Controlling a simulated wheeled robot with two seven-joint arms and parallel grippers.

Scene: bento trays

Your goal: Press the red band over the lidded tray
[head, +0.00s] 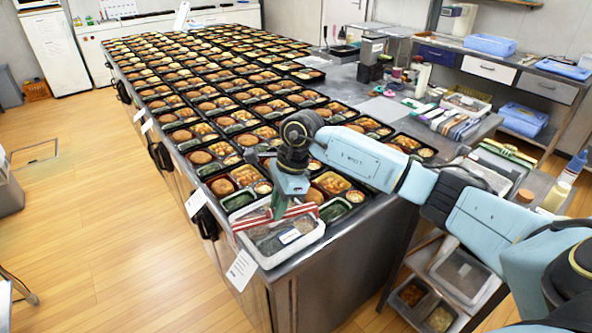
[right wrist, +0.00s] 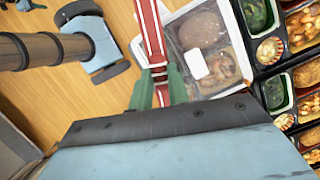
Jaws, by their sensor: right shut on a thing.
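The lidded tray (head: 304,246) sits at the near corner of the steel table, with a clear lid and a white label. It also shows in the right wrist view (right wrist: 232,82), right of the band. My right gripper (head: 279,206) is above the tray's far part, pointing down. It is shut on the red band (head: 248,221), a red and white striped strip. In the right wrist view the green fingers (right wrist: 156,88) grip the band (right wrist: 151,35), which runs along the tray's left side there. I cannot tell whether the band touches the lid.
Rows of open, filled bento trays (head: 205,158) cover the table behind the lidded tray, close to my right gripper. Small bottles and tools (head: 440,115) lie on the table's right part.

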